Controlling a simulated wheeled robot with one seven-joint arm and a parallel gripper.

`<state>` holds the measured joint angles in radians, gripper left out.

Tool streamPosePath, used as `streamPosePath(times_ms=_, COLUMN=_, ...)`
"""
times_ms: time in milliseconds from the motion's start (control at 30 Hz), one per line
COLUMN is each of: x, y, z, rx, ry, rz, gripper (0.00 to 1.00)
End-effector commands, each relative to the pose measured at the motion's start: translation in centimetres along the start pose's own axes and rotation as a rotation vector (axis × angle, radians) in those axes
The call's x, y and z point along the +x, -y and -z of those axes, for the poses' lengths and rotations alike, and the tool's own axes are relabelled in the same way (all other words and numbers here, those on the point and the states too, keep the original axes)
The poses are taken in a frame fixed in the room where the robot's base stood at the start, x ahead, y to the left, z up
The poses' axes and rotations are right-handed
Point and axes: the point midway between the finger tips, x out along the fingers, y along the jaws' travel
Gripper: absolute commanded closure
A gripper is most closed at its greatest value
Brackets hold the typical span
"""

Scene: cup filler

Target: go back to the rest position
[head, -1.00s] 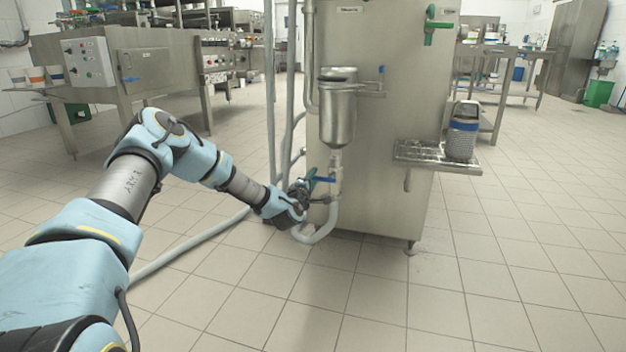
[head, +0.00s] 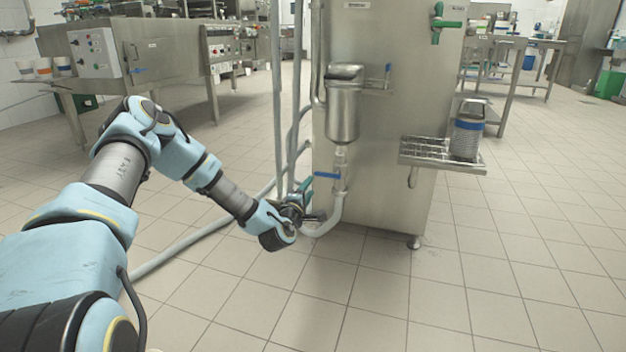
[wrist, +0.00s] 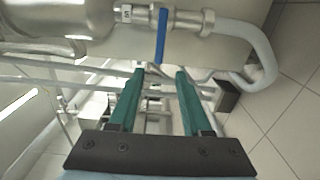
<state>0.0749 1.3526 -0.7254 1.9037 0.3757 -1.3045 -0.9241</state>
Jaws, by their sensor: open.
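My gripper (head: 304,201) is low at the left side of the steel filler machine (head: 385,120), close to the blue valve handle (head: 327,175) and the grey hose bend below it. In the wrist view my gripper (wrist: 159,75) has its two green fingers apart, with nothing between them. The blue handle (wrist: 161,36) lies just beyond the fingertips there, apart from them. In the head view the fingers are small and partly hidden by my wrist.
A drip shelf (head: 440,158) on the machine's right side holds a metal container with a blue band (head: 467,138). Vertical pipes (head: 277,100) and a hose (head: 185,243) are close to my arm. The tiled floor in front is clear. Steel equipment (head: 150,50) stands at the back left.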

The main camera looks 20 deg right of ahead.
Motion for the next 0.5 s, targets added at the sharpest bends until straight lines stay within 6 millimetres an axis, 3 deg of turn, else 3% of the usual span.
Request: streamPosePath(times_ms=500, x=-0.69, y=0.00, z=-0.03, rx=0.000, ry=0.000, rz=-0.001, gripper=0.51)
